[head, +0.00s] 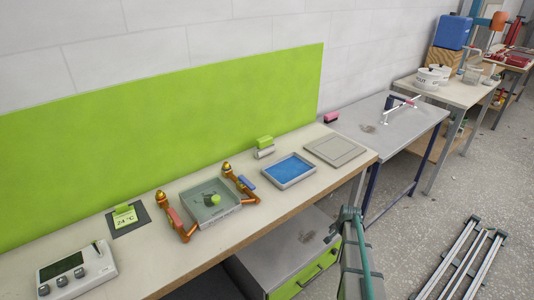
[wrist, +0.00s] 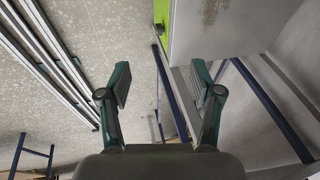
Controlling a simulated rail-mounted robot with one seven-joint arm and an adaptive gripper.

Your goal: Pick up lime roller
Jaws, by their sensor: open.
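Two lime pieces lie on the long beige bench in the head view, and I cannot tell for sure which is the lime roller. One is a lime block (head: 264,141) above a grey cylinder at the back of the bench. The other is a small rounded lime piece (head: 215,199) in a grey tray (head: 190,206). My gripper (wrist: 160,75) is open and empty in the wrist view, over the floor and a bench leg. In the head view my gripper is low at front right, apart from both lime pieces. The wrist view shows neither lime piece.
Two orange stands (head: 184,229) (head: 243,187) flank the grey tray, holding pink and blue pieces. A blue-lined tray (head: 289,170), a flat grey plate (head: 335,150), a device with knobs (head: 77,273) and a lime display card (head: 125,215) share the bench. A lime panel (head: 150,135) stands behind.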

